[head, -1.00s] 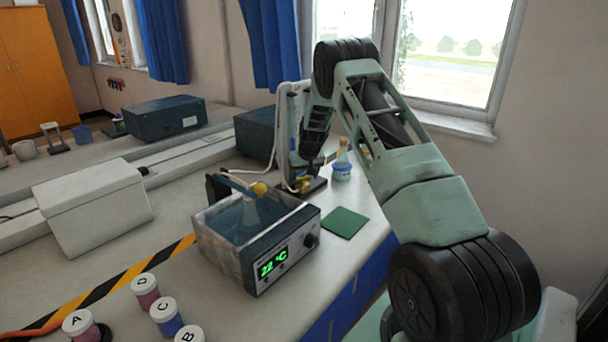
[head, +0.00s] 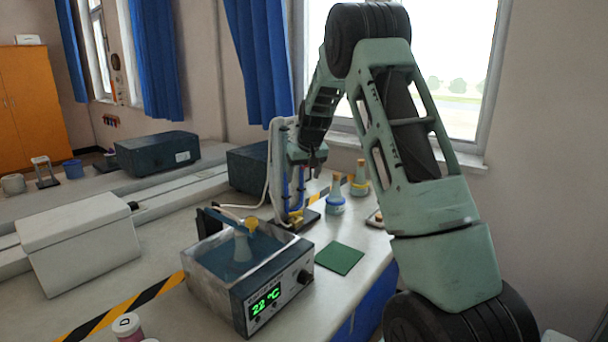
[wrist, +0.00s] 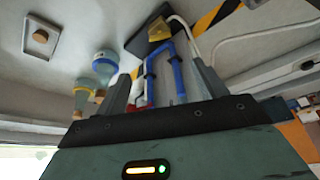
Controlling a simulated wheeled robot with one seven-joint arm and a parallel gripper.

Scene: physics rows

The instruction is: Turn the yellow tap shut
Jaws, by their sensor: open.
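The yellow tap (head: 295,214) sits low on a pale stand (head: 276,165), beside upright blue tubing. In the wrist view, a yellow piece that looks like the tap (wrist: 159,29) lies beyond the fingertips, at the end of the blue tubing (wrist: 162,75). My gripper (head: 308,168) is beside the upper part of the stand, above the tap. In the wrist view, my gripper (wrist: 160,85) is open, its fingers on either side of the view of the tubing. I cannot tell whether it touches the tubing. The tap's handle angle is too small to read.
Flasks with blue (head: 335,198) and yellow (head: 359,184) collars stand right of the stand. A water bath (head: 215,288) holding a flask stands in front, with a green mat (head: 340,257) to its right. A dark box (head: 248,170) is behind.

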